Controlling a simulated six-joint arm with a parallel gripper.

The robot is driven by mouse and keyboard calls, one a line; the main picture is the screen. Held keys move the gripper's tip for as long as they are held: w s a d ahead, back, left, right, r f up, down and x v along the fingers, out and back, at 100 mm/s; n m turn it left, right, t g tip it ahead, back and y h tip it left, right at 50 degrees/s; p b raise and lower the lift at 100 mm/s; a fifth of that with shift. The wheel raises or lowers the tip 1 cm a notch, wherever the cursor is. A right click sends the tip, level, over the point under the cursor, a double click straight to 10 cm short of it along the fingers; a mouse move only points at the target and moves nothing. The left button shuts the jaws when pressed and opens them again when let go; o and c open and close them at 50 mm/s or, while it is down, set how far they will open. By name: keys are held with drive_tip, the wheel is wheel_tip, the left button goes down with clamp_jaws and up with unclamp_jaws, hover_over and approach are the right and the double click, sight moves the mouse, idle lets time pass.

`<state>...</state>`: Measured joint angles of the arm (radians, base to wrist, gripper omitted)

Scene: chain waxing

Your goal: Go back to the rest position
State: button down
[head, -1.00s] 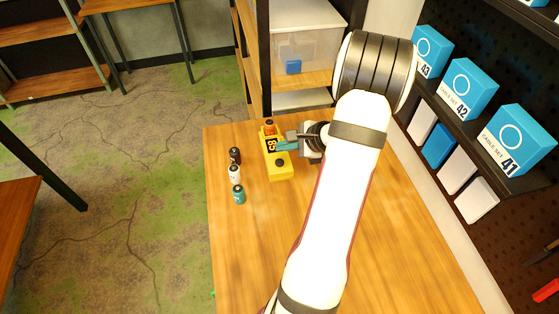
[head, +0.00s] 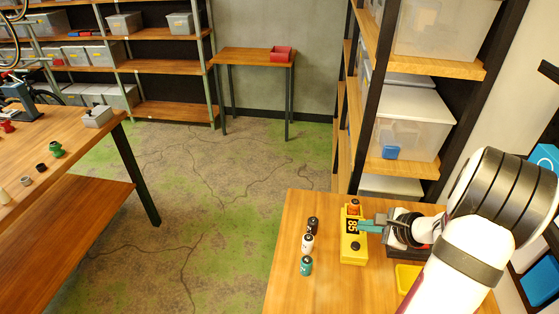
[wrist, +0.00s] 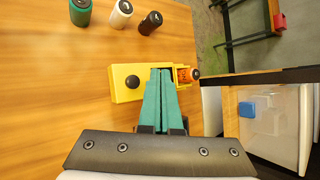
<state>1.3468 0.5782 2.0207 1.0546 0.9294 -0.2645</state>
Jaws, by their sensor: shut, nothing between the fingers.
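My gripper (head: 362,226) is shut, its two teal fingers pressed together with nothing between them. In the wrist view its fingertips (wrist: 161,72) are over the middle of a yellow box-shaped device (wrist: 124,86); I cannot tell whether they touch it. In the head view the device (head: 352,256) stands on the wooden table (head: 300,295) and shows a dark number display. A small orange bottle with a black cap (head: 354,207) is at its far end. The fingers hide part of the device in the wrist view.
Black (head: 312,225), white (head: 307,243) and teal (head: 306,265) small bottles stand in a row left of the device. A shelf rack with clear bins (head: 412,120) rises behind the table. Another yellow object (head: 408,277) is partly hidden by my arm. A workbench (head: 85,165) stands at far left.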

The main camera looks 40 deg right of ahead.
drive_tip(key=w+a+r+n+g+y, duration=0.1)
drive_tip(key=w+a+r+n+y, duration=0.2)
drive_tip(key=a, duration=0.6)
drive_tip(key=w+a+r+n+g+y, duration=0.1)
drive_tip(key=w+a+r+n, duration=0.3)
drive_tip(key=a, duration=0.4)
drive_tip(key=s+a+r+n+g+y, duration=0.15)
drive_tip(key=a+n, duration=0.25)
drive_tip(key=a, duration=0.4)
drive_tip(key=s+a+r+n+g, duration=0.2)
drive_tip(key=s+a+n+g, duration=0.1)
drive_tip(key=a, duration=0.5)
drive_tip(key=s+a+n+g+h, duration=0.1)
drive_tip(key=s+a+n, duration=0.2)
drive_tip(key=s, duration=0.4)
drive_tip(key=s+a+n+g+h, duration=0.2)
drive_tip(key=s+a+n, duration=0.1)
drive_tip(key=s+n, duration=0.2)
drive_tip(key=shift+s+a, duration=0.15)
drive_tip(key=shift+s, duration=0.75)
